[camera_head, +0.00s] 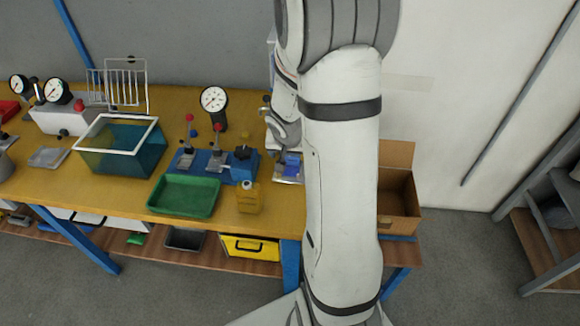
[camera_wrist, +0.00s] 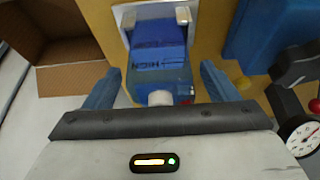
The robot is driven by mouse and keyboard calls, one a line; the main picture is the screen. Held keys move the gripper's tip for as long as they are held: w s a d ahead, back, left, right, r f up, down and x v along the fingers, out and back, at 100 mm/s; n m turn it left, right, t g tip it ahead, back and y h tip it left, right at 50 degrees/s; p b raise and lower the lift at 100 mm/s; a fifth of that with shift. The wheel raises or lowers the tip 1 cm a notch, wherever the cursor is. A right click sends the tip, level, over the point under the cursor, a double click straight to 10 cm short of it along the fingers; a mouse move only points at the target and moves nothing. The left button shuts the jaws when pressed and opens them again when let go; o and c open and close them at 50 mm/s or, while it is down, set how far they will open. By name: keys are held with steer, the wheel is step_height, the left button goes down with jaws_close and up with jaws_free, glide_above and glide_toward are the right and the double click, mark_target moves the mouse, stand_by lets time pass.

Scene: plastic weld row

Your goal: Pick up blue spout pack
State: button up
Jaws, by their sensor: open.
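The blue spout pack (camera_wrist: 160,55) shows in the wrist view with dark lettering and a white spout (camera_wrist: 160,98) towards me. It seems to rest in a light metal holder on the yellow table. My gripper (camera_wrist: 162,85) is open, with one blue finger on each side of the pack's spout end and a gap on both sides. In the head view the pack (camera_head: 292,164) is a small blue patch beside my arm, mostly hidden by it. My gripper's fingertips cannot be made out clearly there.
An open cardboard box (camera_head: 398,195) stands at the table's right end. A blue fixture with levers (camera_head: 215,163), a dial gauge (camera_head: 214,99), a yellow bottle (camera_head: 249,197), a green tray (camera_head: 184,195) and a glass tank (camera_head: 120,145) stand left of my arm.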

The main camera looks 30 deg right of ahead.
steer(key=shift+x, duration=1.1)
steer(key=c, duration=1.2)
steer(key=shift+c, duration=0.2)
steer(key=shift+r, duration=0.2)
